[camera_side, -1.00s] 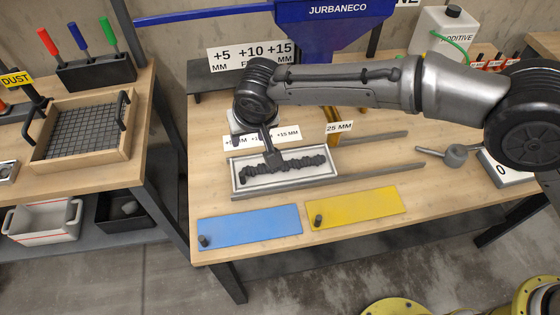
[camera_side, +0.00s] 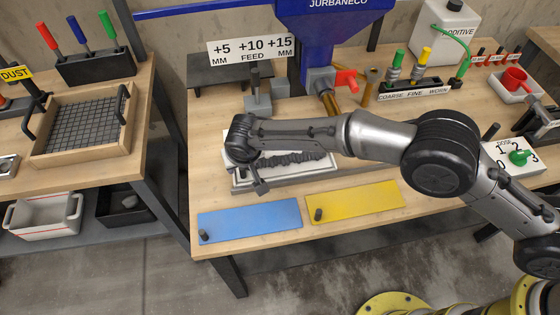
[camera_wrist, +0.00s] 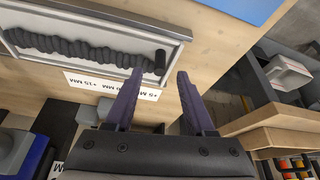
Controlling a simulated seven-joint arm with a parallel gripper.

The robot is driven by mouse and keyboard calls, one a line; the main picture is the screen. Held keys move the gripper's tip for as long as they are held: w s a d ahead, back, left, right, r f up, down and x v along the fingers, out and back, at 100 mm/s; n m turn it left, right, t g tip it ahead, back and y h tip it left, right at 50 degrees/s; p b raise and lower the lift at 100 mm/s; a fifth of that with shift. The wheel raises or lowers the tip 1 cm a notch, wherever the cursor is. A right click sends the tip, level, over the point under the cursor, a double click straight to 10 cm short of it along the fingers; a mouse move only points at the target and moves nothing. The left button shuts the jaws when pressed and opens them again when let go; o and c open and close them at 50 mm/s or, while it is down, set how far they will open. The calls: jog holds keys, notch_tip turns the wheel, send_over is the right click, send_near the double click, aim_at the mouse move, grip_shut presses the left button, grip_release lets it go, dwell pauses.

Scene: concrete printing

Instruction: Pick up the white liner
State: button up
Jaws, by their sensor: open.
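The white liner (camera_side: 300,171) lies in a shallow pale tray on the wooden bench, with a dark, lumpy printed bead along it. My arm hides part of it in the side view. In the wrist view the liner (camera_wrist: 115,38) is at upper left, with a short dark knob (camera_wrist: 160,62) at its end. My gripper (camera_wrist: 160,74) is open and empty. Its two fingers appear on either side of the knob in the wrist view, but I cannot tell the height between them. In the side view my gripper (camera_side: 260,187) is over the tray's left end.
A blue plate (camera_side: 250,222) and a yellow plate (camera_side: 355,204) with dark knobs lie in front of the tray. A blue hopper (camera_side: 325,45) stands behind. A side table with a sieve box (camera_side: 80,130) stands at left.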

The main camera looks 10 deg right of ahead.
jog(key=shift+x, duration=1.7)
jog(key=shift+s, duration=0.1)
grip_shut()
